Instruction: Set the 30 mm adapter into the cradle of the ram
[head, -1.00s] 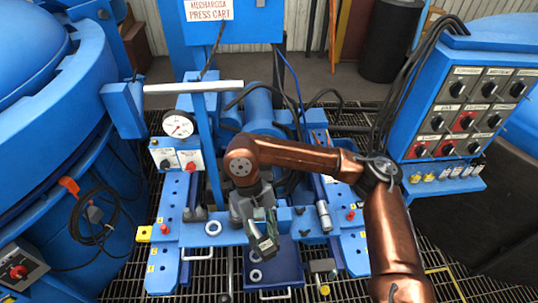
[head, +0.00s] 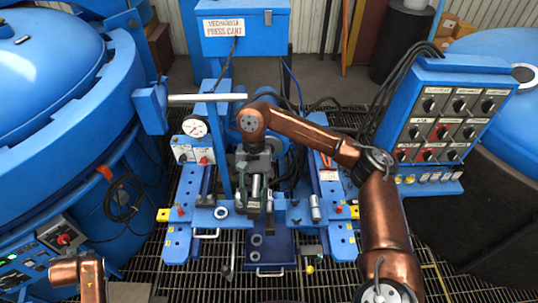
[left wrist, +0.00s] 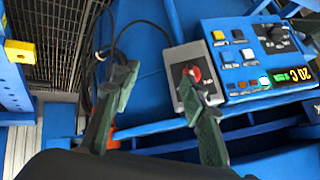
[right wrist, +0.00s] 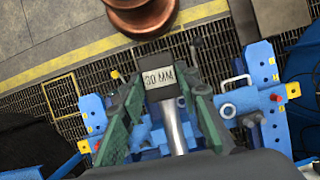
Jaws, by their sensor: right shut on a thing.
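My right gripper (head: 254,205) is over the front of the press cart. In the right wrist view its fingers are shut on the 30 mm adapter (right wrist: 161,82), a dark block with a pale "30 MM" label. A shiny metal rod (right wrist: 174,128) runs from the label back between the fingers. The ram's cradle cannot be made out; my right wrist and gripper cover the middle of the cart. My left gripper (left wrist: 160,100) is open and empty, with its fingers wide apart, near a grey box with a red knob (left wrist: 195,80).
A blue tray (head: 285,262) with rings in it lies below my right gripper. A white ring (head: 221,213) and a silver cylinder (head: 316,208) sit on the blue crossbeam to either side. A switch panel (head: 440,118) stands right; a large blue vessel (head: 60,120) stands left.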

